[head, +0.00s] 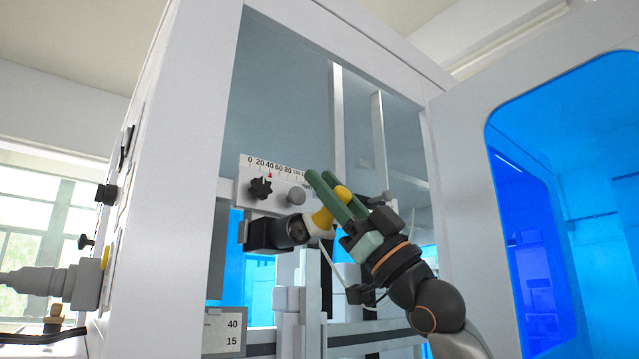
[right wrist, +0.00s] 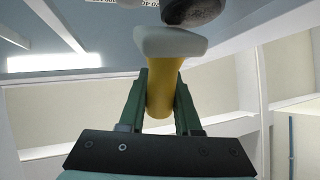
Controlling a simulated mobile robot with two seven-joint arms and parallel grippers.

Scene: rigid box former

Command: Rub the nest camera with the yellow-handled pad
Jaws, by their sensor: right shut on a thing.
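The nest camera (head: 268,234), a dark box with a round lens barrel, sits inside the machine below a white scale plate. My right gripper (head: 337,197) has green fingers and is shut on the yellow handle (head: 343,192) of the pad. The handle also shows between the fingers in the right wrist view (right wrist: 163,85). The pale pad (head: 318,229) faces the camera's lens end, very close to it. In the right wrist view the pad (right wrist: 170,42) lies beside a dark rounded part (right wrist: 194,11), likely the lens; whether they touch I cannot tell. My left gripper is not in view.
The scale plate (head: 277,183) with a black knob (head: 260,188) is just above the camera. Pale uprights (head: 311,295) stand below. The machine's left wall (head: 165,200) and the open door with a blue window (head: 460,120) flank the opening.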

